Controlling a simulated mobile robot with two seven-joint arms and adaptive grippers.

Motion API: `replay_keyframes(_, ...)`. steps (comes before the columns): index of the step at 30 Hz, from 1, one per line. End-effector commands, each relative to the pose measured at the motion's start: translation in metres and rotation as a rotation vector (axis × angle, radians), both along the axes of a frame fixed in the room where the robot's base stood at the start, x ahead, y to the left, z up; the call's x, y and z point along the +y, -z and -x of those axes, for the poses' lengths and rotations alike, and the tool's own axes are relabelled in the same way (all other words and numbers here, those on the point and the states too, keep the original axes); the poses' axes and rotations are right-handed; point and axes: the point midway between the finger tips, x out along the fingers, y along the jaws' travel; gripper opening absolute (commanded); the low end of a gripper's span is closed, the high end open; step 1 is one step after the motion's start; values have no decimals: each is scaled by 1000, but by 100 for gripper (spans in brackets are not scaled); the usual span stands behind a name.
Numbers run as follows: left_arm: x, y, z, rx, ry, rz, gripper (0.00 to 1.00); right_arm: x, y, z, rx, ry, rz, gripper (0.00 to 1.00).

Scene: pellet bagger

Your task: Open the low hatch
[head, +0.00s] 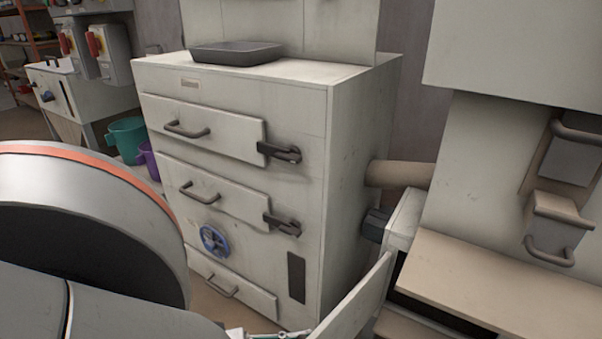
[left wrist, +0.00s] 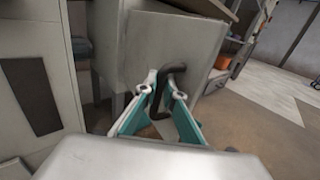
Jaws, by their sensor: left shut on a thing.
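The low hatch (head: 355,300) is a pale panel at the bottom of the head view. It stands out at an angle from the machine on the right, with a dark opening beside it. In the left wrist view the hatch (left wrist: 150,45) faces me and carries a dark curved handle (left wrist: 184,69). My left gripper (left wrist: 165,88) is shut on this handle, its teal-and-white fingers on either side. In the head view only a bit of the left gripper (head: 265,335) shows at the bottom edge. My right gripper is not in view.
A pale cabinet (head: 345,150) with several handled panels, a blue handwheel (head: 214,240) and a dark tray (head: 237,54) on top stands close behind the hatch. A tan ledge (head: 500,285) is at the right. Open floor (left wrist: 270,125) lies to the right in the wrist view.

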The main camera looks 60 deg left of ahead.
Motion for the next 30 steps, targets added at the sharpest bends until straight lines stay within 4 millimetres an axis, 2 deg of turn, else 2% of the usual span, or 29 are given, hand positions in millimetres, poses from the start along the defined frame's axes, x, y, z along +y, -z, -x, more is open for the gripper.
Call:
replay_keyframes(7,0,1,0,2,0,2,0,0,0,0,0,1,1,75)
replay_keyframes(8,0,1,0,2,0,2,14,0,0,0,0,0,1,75)
replay_keyframes(9,0,1,0,2,0,2,15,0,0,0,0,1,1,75)
replay_keyframes(20,1,1,3,2,0,0,15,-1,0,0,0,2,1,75)
replay_keyframes(23,2,1,13,4,-1,-1,15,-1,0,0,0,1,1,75)
replay_keyframes(30,10,2,59,7,0,-1,15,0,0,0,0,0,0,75)
